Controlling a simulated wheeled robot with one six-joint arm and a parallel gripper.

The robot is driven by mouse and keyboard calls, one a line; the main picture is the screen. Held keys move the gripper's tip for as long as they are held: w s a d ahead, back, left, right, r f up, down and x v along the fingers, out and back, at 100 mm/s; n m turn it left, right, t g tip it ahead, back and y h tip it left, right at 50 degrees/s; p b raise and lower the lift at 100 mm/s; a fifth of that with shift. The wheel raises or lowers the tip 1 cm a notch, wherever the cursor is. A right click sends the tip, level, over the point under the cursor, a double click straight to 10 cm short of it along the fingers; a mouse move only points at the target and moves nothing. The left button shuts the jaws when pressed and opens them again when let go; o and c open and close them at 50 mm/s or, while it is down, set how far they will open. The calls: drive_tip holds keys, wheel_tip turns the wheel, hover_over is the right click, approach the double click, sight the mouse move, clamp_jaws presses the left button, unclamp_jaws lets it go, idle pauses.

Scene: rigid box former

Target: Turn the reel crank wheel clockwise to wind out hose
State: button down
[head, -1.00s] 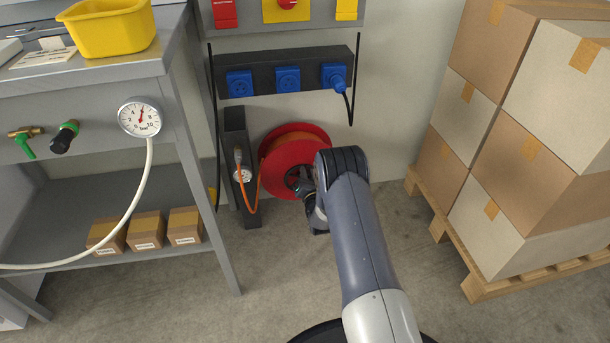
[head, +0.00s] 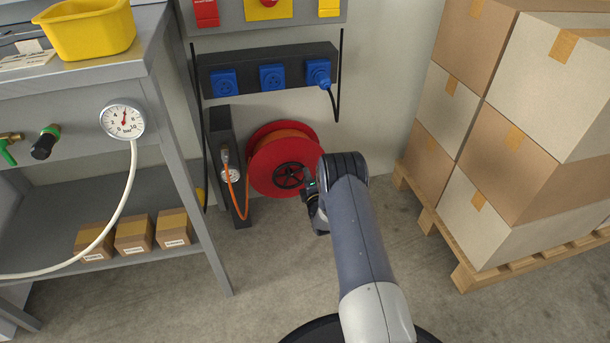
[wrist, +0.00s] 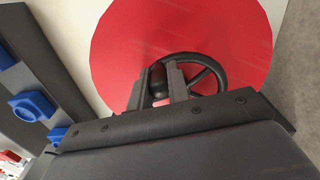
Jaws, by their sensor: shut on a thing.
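The red hose reel (head: 262,172) stands low against the wall, with orange hose (head: 233,197) running from its left side up to a dark post. Its black crank wheel (head: 289,176) is on the front face; its spokes also show in the wrist view (wrist: 205,74). My gripper (head: 308,188) is at the right, lower side of the wheel. In the wrist view my gripper (wrist: 158,84) is shut on the wheel's black handle knob (wrist: 157,76), one finger on each side. The lower part of the wheel is hidden behind my gripper there.
A socket strip (head: 266,68) with blue sockets is above the reel. A dark post (head: 221,125) stands close on its left, beside the grey workbench (head: 185,165). Stacked cartons on a pallet (head: 455,245) stand to the right. The floor between is clear.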

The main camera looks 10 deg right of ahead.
sight(281, 169)
drive_tip(key=a+f+m, duration=0.3)
drive_tip(key=f+m, duration=0.5)
drive_tip(key=m, duration=1)
drive_tip(key=a+r+m, duration=0.1)
drive_tip(key=a+m, duration=0.1)
drive_tip(key=m, duration=0.4)
drive_tip(key=a+r+m, duration=0.1)
drive_tip(key=a+m, duration=0.2)
drive_tip(key=m, duration=0.3)
drive_tip(key=a+r+m, duration=0.1)
drive_tip(key=a+m, duration=0.2)
drive_tip(key=m, duration=0.4)
drive_tip(key=shift+a+r, duration=0.1)
drive_tip(key=shift+r, duration=0.1)
wheel_tip(281, 169, up, 3)
drive_tip(key=m, duration=0.6)
drive_tip(key=shift+r+m, duration=0.2)
drive_tip(key=shift+m, duration=0.1)
drive_tip(key=r+m, duration=0.1)
drive_tip(key=m, duration=0.2)
drive_tip(key=shift+d+r+m, duration=0.3)
drive_tip(key=shift+d+r, duration=0.05)
drive_tip(key=m, duration=0.1)
drive_tip(key=d+r+m, duration=0.1)
drive_tip(key=m, duration=0.1)
drive_tip(key=shift+r, duration=0.15)
drive_tip(key=shift+d+r+m, duration=0.3)
drive_tip(key=shift+d+m, duration=0.2)
drive_tip(key=shift+m, duration=0.7)
